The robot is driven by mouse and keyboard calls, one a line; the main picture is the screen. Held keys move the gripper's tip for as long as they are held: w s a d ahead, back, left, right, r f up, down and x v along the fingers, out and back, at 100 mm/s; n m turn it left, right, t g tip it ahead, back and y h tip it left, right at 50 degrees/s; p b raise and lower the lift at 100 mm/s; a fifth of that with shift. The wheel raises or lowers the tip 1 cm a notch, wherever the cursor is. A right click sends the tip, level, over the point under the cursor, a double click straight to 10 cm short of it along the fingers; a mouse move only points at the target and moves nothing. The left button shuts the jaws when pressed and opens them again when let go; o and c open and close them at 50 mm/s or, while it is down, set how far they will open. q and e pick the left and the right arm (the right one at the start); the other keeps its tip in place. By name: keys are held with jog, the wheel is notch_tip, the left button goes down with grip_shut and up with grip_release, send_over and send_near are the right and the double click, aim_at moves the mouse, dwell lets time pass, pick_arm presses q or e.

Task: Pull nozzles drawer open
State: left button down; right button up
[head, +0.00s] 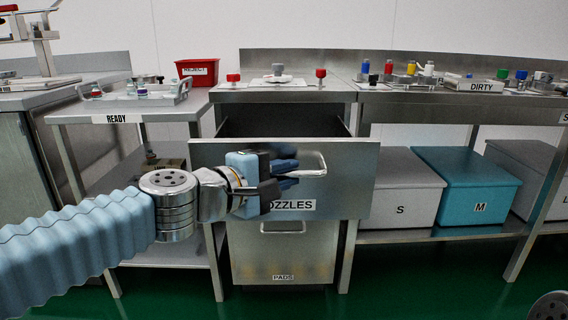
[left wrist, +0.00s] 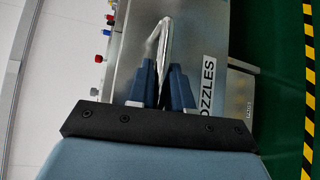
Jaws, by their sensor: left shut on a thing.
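The nozzles drawer (head: 345,190) is a steel drawer in the middle cabinet, pulled out with its front ahead of the cabinet and a dark opening behind it. Its label, partly hidden by my gripper, reads "OZZLES"; the drawer front also shows in the left wrist view (left wrist: 205,40). My left gripper (head: 290,176) is at the bar handle (head: 315,160). In the left wrist view, my blue fingers (left wrist: 162,85) are shut on the handle (left wrist: 160,42). My right gripper is not in view.
Below is a shut drawer labelled PADS (head: 283,262). A READY table (head: 125,118) with a tray stands left, and a red REJECT bin (head: 197,72) behind. Grey bin S (head: 400,190) and teal bin M (head: 468,187) sit on the right shelf. Green floor is clear in front.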

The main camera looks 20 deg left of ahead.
pick_arm(q)
jog(key=shift+s+d, duration=0.15)
jog(key=shift+s, duration=0.4)
jog(key=shift+s+d, duration=0.15)
jog(key=shift+s, duration=0.4)
jog(key=c, duration=1.1)
grip_release()
jog(key=shift+c, duration=0.2)
jog(key=p+v, duration=0.3)
jog(key=v, duration=1.1)
